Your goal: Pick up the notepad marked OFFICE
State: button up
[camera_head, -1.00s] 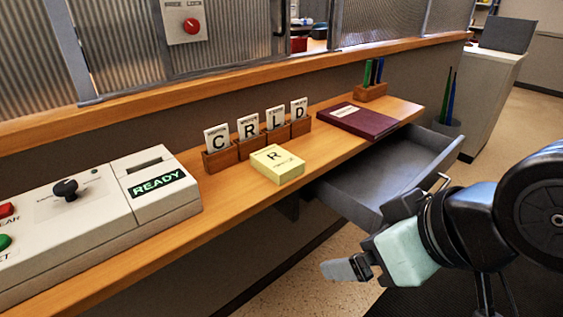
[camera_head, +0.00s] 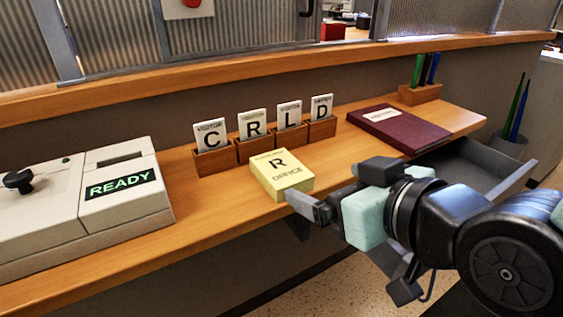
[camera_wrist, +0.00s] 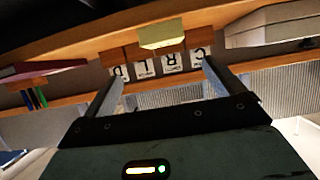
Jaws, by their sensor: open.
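The yellow notepad (camera_head: 282,176), printed with a large R and the word OFFICE, lies flat on the wooden counter near its front edge. It also shows in the wrist view (camera_wrist: 162,34), beyond and between my fingers. My gripper (camera_head: 332,190) is at the counter's front edge, just right of the notepad, with empty jaws. In the wrist view my gripper (camera_wrist: 160,88) has its two fingers spread wide apart. No contact with the notepad is visible.
Wooden holders with visitor cards C, R, L and D (camera_head: 289,115) stand just behind the notepad. A maroon book (camera_head: 398,129) lies to the right, above an open grey drawer (camera_head: 470,170). A READY machine (camera_head: 120,195) stands at left. A pen block (camera_head: 419,94) is at far right.

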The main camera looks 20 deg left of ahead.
aim_at(283, 168)
jog(key=p+x, duration=0.5)
jog(key=x, duration=0.4)
jog(key=shift+s+p+x, duration=0.25)
jog(key=shift+p+x, duration=0.2)
jog(key=shift+x, duration=2.35)
jog(key=shift+a, duration=0.2)
jog(key=c, duration=1.2)
